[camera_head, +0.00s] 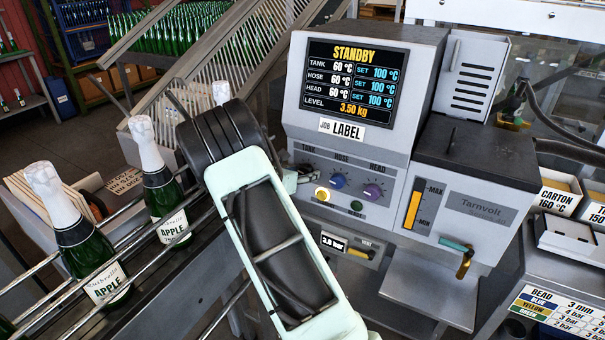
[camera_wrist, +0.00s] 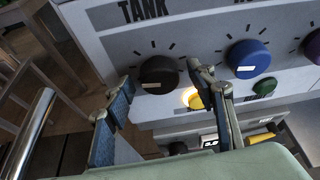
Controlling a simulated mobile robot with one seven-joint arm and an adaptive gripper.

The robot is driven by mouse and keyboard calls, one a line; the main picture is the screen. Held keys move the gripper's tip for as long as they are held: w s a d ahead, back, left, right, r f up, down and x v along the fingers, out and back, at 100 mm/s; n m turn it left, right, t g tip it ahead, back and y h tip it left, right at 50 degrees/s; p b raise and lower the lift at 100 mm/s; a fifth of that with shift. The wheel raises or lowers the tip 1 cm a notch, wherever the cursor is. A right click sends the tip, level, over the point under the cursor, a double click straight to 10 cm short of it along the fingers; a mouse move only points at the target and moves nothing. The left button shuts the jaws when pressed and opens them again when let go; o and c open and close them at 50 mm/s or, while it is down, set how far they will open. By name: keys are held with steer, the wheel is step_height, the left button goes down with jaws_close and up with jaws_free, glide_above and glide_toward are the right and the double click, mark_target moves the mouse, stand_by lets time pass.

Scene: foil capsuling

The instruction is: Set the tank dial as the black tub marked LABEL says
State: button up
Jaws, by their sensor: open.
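The tank dial (camera_wrist: 158,75) is a black round knob under the word TANK, with tick marks around it. Its white mark sits at the lower left of its face. My gripper (camera_wrist: 160,85) is open, its fingers at the left and right of the dial; I cannot tell if they touch it. In the head view my gripper and wrist hide most of this dial. The display (camera_head: 353,79) reads STANDBY, TANK 60 °C, SET 100 °C. A plate (camera_head: 342,129) below it reads JOB LABEL. I see no black tub marked LABEL.
A blue hose dial (camera_wrist: 249,58), a purple head dial (camera_head: 373,192), a lit yellow button (camera_wrist: 192,98) and a green button (camera_wrist: 264,86) are close by. A container marked CARTON 160 °C (camera_head: 559,195) stands at the right. Bottles (camera_head: 165,195) stand on rails at left.

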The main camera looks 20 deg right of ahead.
steer(key=c, duration=1.2)
steer(key=shift+o, duration=0.2)
steer(key=b, duration=0.3)
steer(key=shift+f+m, duration=0.3)
steer(key=m+t+y+b, duration=0.1)
steer(key=m+b, duration=0.1)
steer(key=b, duration=0.8)
steer(key=m+t+y+b, duration=0.1)
steer(key=m+t+b, duration=0.1)
steer(key=b, duration=0.8)
steer(key=shift+s+d, duration=0.1)
steer(key=shift+s, duration=0.05)
steer(key=shift+r+m+b, duration=0.15)
steer(key=shift+m+b, duration=0.25)
steer(key=shift+b, duration=0.35)
steer(key=o, duration=1.2)
steer(key=shift+c, duration=0.2)
